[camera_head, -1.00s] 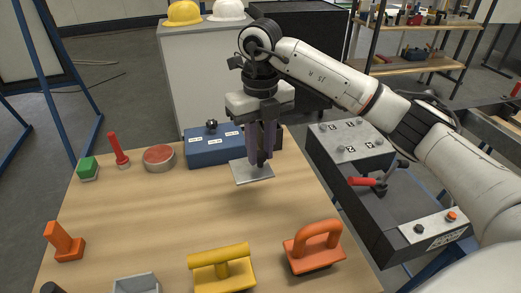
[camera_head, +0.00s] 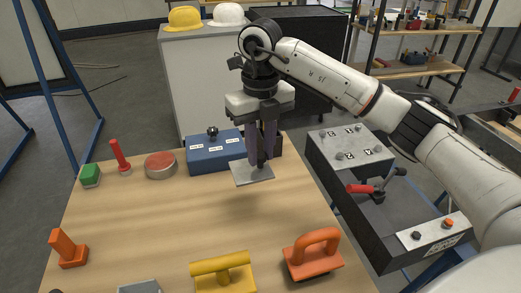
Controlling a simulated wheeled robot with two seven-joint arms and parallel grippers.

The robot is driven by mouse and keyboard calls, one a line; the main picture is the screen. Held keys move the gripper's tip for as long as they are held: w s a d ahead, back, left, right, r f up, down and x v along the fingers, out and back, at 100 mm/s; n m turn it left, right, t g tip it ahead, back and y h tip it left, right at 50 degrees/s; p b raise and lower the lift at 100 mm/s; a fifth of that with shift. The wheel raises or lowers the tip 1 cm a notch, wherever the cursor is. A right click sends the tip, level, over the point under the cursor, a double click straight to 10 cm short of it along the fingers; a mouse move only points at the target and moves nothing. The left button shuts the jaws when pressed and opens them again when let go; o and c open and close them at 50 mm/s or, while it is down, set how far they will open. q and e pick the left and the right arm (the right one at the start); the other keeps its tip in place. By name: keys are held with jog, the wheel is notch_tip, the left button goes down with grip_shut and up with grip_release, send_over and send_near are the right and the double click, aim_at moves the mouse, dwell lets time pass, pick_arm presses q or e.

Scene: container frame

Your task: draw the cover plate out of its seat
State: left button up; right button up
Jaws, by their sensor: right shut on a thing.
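My right gripper (camera_head: 262,162) comes in from the right and points down over the back of the wooden table. It is shut on a flat grey plate (camera_head: 252,174), which looks like the cover plate. The plate lies roughly level and seems held above the table, in front of the blue box (camera_head: 207,157). The fingers hide part of the plate's back edge and a dark thing behind them. I cannot make out the seat. My left gripper is not in view.
On the wooden table (camera_head: 180,220) stand a red round tin (camera_head: 160,166), a green block (camera_head: 90,175), a red handle (camera_head: 120,158), an orange piece (camera_head: 69,249), a yellow handle (camera_head: 224,272) and an orange handle (camera_head: 314,254). A dark control box (camera_head: 395,215) is at right. The table's middle is clear.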

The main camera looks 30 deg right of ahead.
jog(key=shift+r+p, duration=0.95)
jog(key=shift+r, duration=0.45)
